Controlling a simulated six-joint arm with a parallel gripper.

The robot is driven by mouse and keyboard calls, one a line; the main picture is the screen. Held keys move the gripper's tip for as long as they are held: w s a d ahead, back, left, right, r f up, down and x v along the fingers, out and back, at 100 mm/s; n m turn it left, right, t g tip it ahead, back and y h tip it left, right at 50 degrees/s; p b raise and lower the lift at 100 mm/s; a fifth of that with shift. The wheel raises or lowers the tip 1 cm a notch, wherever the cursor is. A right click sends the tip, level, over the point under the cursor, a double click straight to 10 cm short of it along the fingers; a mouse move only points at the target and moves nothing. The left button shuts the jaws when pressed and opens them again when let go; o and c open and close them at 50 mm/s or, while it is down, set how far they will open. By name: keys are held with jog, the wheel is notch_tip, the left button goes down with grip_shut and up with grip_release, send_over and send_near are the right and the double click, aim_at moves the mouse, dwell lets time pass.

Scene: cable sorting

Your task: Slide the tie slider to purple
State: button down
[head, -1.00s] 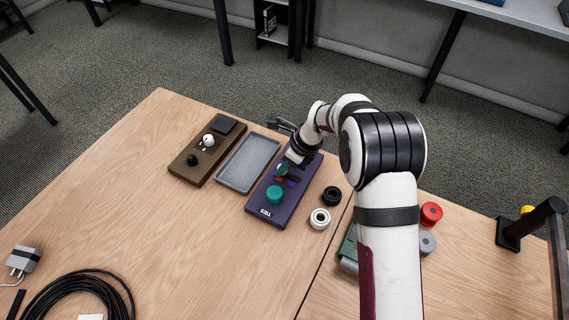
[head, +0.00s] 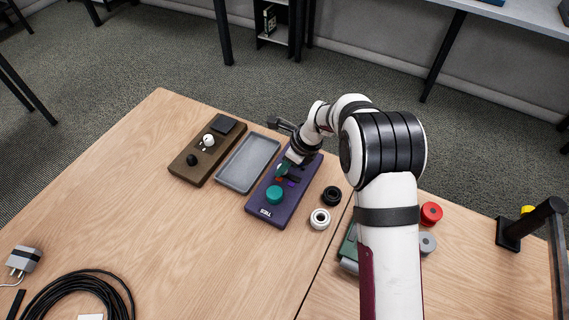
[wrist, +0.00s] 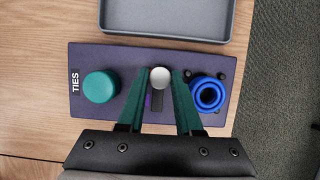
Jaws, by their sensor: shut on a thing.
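The purple-blue board marked TIES (wrist: 75,105) lies flat on the table; it also shows in the head view (head: 258,209). The tie slider has a round white knob (wrist: 160,77) near the board's middle. My gripper (wrist: 160,79) is over the board, its two green fingers closed on either side of the knob. Beneath the fingers a dark strip with a small purple patch (wrist: 148,103) shows. Red and purple marks show beside my gripper in the head view. The fingers and wrist hide part of the slider's track, so its exact colour position is unclear.
On the board, a teal knob (wrist: 101,86) stands left of the fingers and blue rings (wrist: 208,94) sit close on their right. A grey tray (head: 233,184) and a brown board (head: 183,165) lie to the left. Black (head: 332,195) and white (head: 320,218) rings lie to the right.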

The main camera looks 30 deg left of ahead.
aim_at(292, 178)
jog(key=shift+d, duration=2.05)
jog(key=c, duration=0.6)
grip_release()
jog(key=v, duration=1.6)
jog(key=shift+f, duration=0.1)
